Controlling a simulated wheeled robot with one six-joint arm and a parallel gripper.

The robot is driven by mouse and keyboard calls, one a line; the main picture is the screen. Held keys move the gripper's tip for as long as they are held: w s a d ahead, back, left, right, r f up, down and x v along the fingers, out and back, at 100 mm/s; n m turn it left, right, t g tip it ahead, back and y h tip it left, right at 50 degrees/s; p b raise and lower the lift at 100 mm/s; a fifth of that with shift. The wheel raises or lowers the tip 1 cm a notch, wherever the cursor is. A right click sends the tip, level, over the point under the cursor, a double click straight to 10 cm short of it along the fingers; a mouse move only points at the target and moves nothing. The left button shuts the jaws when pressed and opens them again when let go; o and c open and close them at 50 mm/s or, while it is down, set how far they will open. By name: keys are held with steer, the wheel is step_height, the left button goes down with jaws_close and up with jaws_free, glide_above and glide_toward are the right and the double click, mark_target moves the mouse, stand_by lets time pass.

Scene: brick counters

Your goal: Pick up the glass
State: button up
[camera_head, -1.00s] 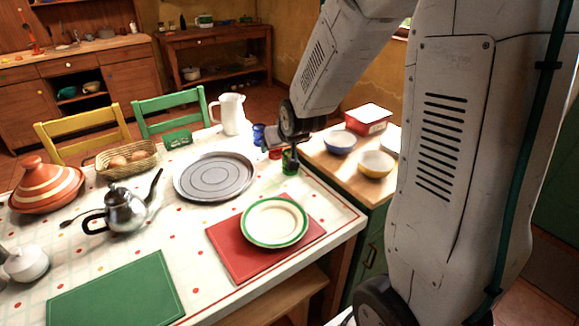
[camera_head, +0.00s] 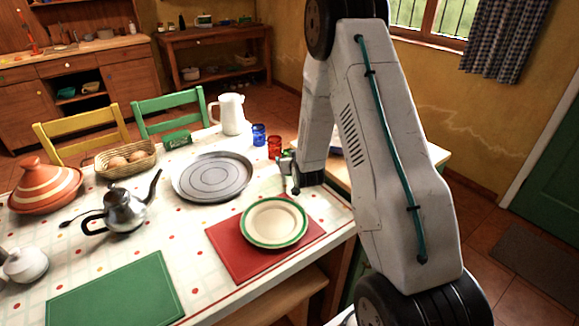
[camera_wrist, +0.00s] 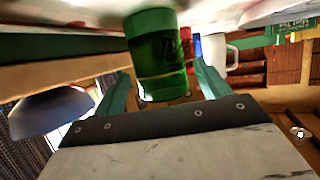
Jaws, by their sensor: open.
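A green glass (camera_wrist: 155,50) stands in the wrist view, which shows the scene upside down, with the table surface (camera_wrist: 70,15) at the top. The two teal fingers of my gripper (camera_wrist: 160,70) are open, one on each side of the glass. A gap shows between the glass and the fingers, so it is not gripped. The green glass cannot be made out clearly there.
A blue glass (camera_head: 259,135) and a red glass (camera_head: 274,147) stand close behind my gripper, with a white jug (camera_head: 230,114) beyond. A round tray (camera_head: 212,176) and a plate (camera_head: 274,222) lie to the left and front.

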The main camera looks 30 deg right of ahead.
steer(key=x, duration=0.3)
steer(key=shift+w+f, duration=0.1)
steer(key=shift+w, duration=0.25)
steer(key=c, duration=1.1)
steer(key=shift+c, duration=0.2)
